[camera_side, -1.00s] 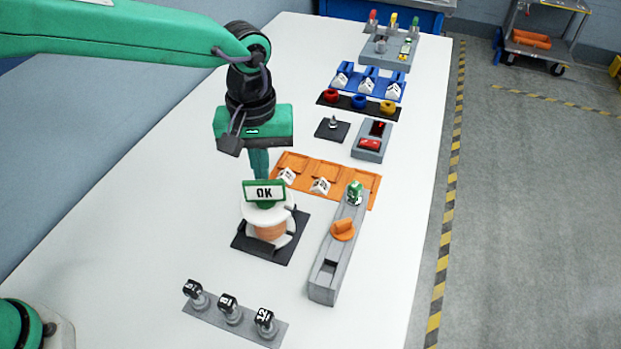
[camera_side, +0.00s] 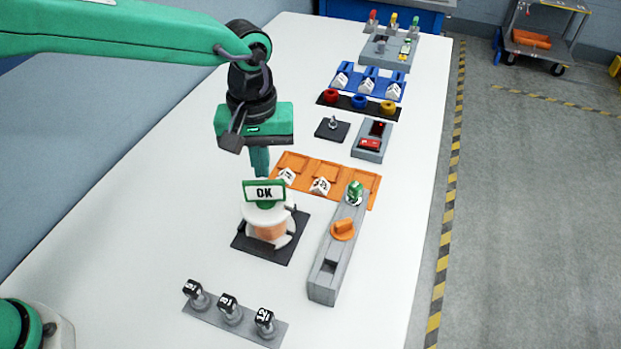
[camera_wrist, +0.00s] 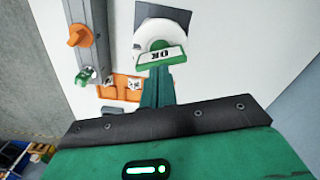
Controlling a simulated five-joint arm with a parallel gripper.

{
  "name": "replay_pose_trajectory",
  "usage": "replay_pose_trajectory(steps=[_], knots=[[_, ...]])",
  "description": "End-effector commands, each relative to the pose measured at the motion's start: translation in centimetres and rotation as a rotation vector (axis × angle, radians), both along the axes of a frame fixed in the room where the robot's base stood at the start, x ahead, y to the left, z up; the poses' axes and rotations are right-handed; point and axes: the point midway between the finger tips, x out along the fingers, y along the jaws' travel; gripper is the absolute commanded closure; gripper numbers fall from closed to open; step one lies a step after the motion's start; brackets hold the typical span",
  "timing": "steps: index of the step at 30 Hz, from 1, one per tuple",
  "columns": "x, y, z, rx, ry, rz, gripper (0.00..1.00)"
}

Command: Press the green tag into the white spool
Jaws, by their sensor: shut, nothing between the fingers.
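The green tag (camera_side: 264,192), with a white face reading "OK", stands upright at the top of the white spool (camera_side: 280,215). The spool has an orange core and sits on a black base plate (camera_side: 285,252). In the wrist view the tag (camera_wrist: 160,58) shows upside down at the near edge of the white spool (camera_wrist: 152,36). My gripper (camera_side: 259,172) is shut and empty, pointing down just behind and above the tag. In the wrist view my gripper (camera_wrist: 156,82) ends close to the tag; I cannot tell whether they touch.
A grey rail with an orange knob (camera_side: 343,229) and a green piece (camera_side: 354,192) stands right of the spool. Orange trays (camera_side: 327,172) lie behind. A strip with several black-topped posts (camera_side: 231,309) is in front. The table's left side is clear.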

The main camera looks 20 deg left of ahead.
Motion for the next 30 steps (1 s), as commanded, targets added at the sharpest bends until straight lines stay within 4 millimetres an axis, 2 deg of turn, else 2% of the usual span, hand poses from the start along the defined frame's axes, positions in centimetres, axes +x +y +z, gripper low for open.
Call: replay_pose_trajectory(steps=[30], knots=[[0.0,0.0,-1.1,0.000,0.000,0.000,1.00]])
